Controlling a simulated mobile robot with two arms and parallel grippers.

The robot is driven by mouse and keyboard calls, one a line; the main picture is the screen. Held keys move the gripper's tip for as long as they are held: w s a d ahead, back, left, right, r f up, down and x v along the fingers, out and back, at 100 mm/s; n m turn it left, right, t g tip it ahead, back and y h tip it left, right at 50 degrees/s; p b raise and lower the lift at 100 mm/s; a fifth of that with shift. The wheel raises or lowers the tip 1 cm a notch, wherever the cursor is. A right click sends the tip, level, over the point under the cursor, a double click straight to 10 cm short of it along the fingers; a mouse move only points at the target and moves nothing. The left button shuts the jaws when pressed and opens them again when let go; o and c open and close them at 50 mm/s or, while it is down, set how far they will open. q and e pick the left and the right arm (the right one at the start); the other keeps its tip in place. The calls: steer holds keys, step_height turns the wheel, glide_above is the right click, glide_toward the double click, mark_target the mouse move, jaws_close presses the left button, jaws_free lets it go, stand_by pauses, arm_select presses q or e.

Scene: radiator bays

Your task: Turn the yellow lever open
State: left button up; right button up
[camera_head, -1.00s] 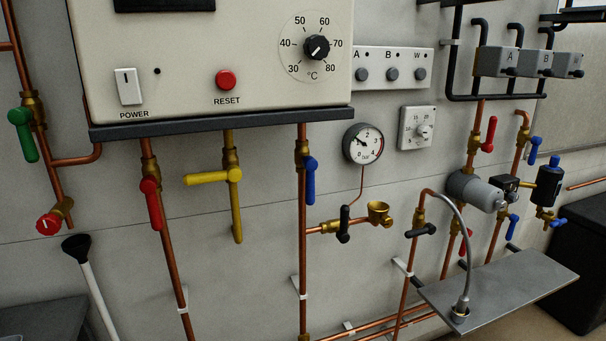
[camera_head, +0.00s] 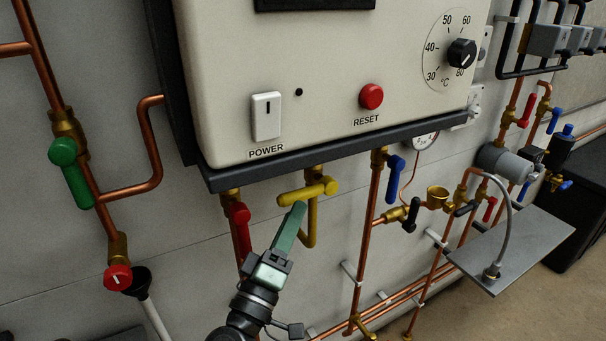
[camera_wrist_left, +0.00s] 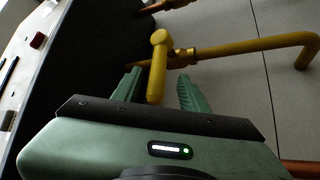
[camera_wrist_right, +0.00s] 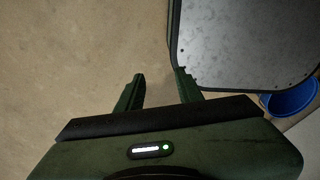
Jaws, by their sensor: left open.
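The yellow lever (camera_head: 307,192) sits on a brass valve under the boiler, lying roughly level across its yellow pipe in the head view. My left gripper (camera_head: 299,208) reaches up to it from below. In the left wrist view the lever (camera_wrist_left: 158,65) runs between the two parted green fingers of my left gripper (camera_wrist_left: 157,76). I cannot tell whether a finger touches it. My right gripper (camera_wrist_right: 160,76) is open and empty in the right wrist view, over bare floor, and out of the head view.
The boiler (camera_head: 320,120) overhangs the valve with a dark bottom edge. A red lever (camera_head: 240,218) is close to the left, a blue lever (camera_head: 395,166) to the right. A green lever (camera_head: 70,172) is farther left. A grey panel (camera_wrist_right: 245,40) and blue bucket (camera_wrist_right: 290,97) are near my right gripper.

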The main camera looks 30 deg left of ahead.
mark_target(291, 203)
arm_select(q)
steer(key=shift+w+a+r+n+p, duration=0.15)
steer(key=shift+w+a+r+p, duration=0.2)
steer(key=shift+w+r+p, duration=0.2)
steer(key=shift+w+a+r+n+p, duration=0.15)
steer(key=shift+w+a+r+p, duration=0.15)
steer(key=shift+w+r+p, duration=0.25)
steer(key=p+x, duration=0.1)
steer(key=x, duration=0.2)
steer(key=shift+w+r+p, duration=0.1)
steer(key=shift+w+p, duration=0.2)
steer(key=shift+w, duration=0.05)
steer(key=shift+w+a+r, duration=0.1)
steer(key=shift+w+a, duration=0.1)
steer(key=shift+w, duration=0.35)
arm_select(e)
steer(key=r, duration=0.1)
steer(key=a+r, duration=0.1)
steer(key=r, duration=0.2)
steer(key=shift+a+r, duration=0.2)
steer(key=shift+a, duration=0.1)
steer(key=shift+d, duration=0.1)
arm_select(q)
steer(key=c, duration=0.9)
jaws_close()
arm_select(e)
steer(key=shift+d, duration=0.4)
steer(key=shift+a, duration=0.25)
